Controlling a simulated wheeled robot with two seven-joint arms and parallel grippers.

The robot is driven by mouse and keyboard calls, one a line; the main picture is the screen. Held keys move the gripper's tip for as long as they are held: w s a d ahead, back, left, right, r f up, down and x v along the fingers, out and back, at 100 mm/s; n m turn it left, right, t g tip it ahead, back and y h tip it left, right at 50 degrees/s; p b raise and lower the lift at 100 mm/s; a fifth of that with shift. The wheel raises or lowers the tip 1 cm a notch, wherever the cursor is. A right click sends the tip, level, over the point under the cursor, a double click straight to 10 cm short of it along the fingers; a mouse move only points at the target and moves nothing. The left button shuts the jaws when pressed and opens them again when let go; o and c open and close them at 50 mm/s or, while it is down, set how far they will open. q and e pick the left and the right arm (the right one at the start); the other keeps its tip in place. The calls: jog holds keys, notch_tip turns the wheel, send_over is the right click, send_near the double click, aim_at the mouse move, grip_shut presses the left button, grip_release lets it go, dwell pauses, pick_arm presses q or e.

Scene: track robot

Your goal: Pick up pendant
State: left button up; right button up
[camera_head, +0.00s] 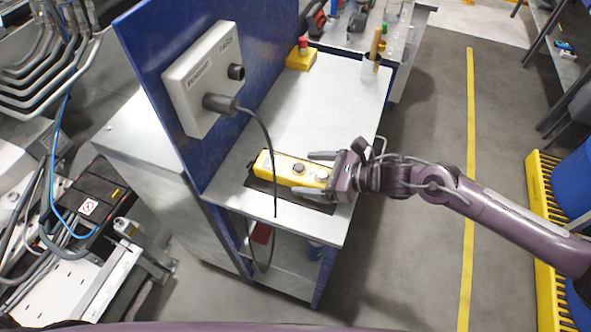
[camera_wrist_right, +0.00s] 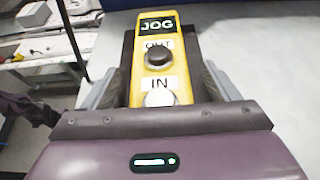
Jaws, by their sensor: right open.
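The pendant (camera_head: 286,167) is a yellow box with round buttons, lying on a dark pad (camera_head: 262,183) on the grey table. In the right wrist view the pendant (camera_wrist_right: 172,50) shows a "JOG" label, a dark knob and a pale button. My right gripper (camera_head: 316,174) comes in from the right, low over the pendant's near end. Its fingers are open, one on each side of the pendant; in the wrist view the gripper (camera_wrist_right: 160,95) straddles it. Whether the fingers touch it I cannot tell. My left gripper is not in view.
A white control box (camera_head: 204,78) is fixed to a blue panel (camera_head: 150,50), and its dark cable hangs past the table's front edge. A yellow box with a red button (camera_head: 301,57) and a cup with a wooden handle (camera_head: 370,70) stand farther back. The table (camera_head: 330,95) is clear between.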

jog(key=c, duration=1.5)
jog(key=shift+w+r, duration=0.1)
jog(key=shift+r, duration=0.1)
